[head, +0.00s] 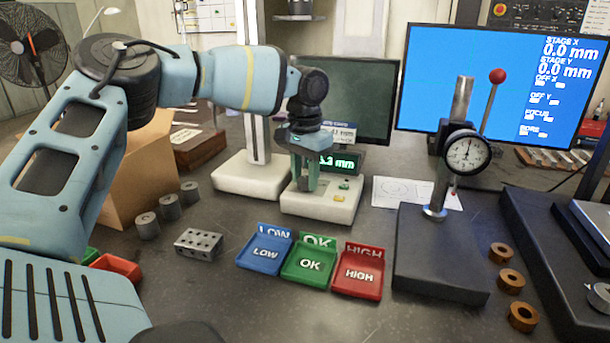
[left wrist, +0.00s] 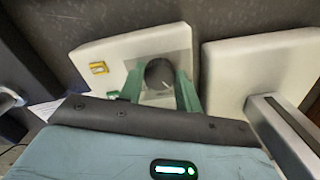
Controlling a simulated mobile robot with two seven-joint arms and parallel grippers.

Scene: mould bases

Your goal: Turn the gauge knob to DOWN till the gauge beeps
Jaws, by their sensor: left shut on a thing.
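The gauge (head: 318,205) is a white-based unit at the middle of the bench, with a small green-lit display (head: 343,164) whose reading in mm is partly hidden by my gripper. My left gripper (head: 306,186) points down over it. In the left wrist view the dark round knob (left wrist: 160,73) with a pale mark sits between my two green fingers (left wrist: 160,90), which are shut on it. The gauge body (left wrist: 118,50) also shows there, with a yellow button (left wrist: 98,68). The knob is hidden in the head view. My right gripper is not in view.
Blue LOW (head: 265,254), green OK (head: 310,264) and red HIGH (head: 358,275) trays stand in front of the gauge. A dial gauge stand (head: 440,255) is to the right, a drilled metal block (head: 198,243) to the left. A white stand (head: 250,178) adjoins the gauge.

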